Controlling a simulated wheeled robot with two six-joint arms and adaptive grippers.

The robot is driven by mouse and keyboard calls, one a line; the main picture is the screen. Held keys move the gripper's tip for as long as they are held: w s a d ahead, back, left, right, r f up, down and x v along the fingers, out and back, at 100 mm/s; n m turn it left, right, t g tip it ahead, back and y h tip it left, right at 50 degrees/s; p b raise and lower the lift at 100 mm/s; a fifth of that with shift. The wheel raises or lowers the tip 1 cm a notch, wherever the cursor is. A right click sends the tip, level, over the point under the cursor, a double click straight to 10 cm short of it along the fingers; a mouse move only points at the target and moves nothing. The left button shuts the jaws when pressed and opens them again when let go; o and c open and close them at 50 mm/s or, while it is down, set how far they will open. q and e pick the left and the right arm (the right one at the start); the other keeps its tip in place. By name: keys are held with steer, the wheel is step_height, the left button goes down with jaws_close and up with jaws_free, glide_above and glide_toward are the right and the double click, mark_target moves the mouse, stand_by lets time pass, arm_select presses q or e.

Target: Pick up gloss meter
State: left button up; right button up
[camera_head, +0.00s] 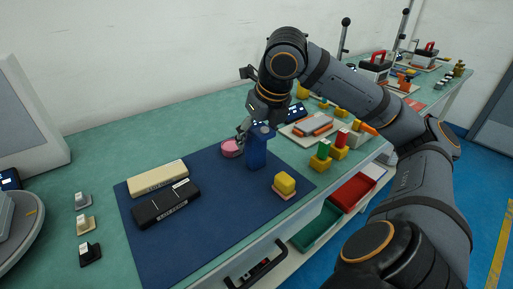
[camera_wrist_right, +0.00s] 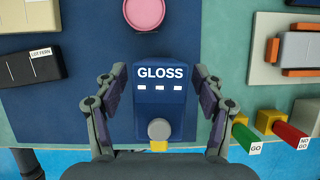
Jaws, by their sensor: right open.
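The gloss meter (camera_head: 257,150) is a dark blue upright block on the dark blue mat (camera_head: 221,167), near the mat's right side. In the right wrist view the gloss meter (camera_wrist_right: 161,98) shows its GLOSS label, with my right gripper's (camera_wrist_right: 160,84) fingers apart on either side of it. In the head view my right gripper (camera_head: 252,125) reaches down from above, close behind the gloss meter's top. Whether the fingers touch it cannot be told. My left gripper is not in view.
A pink disc (camera_head: 231,148) lies just left of the gloss meter. A yellow block (camera_head: 285,183) sits in front right. A cream block (camera_head: 158,177) and a black block (camera_head: 166,204) lie on the left. Green, yellow and red gauges (camera_head: 321,158) stand on the right.

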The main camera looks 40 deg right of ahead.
steer(key=c, duration=1.4)
steer(key=shift+r, duration=0.15)
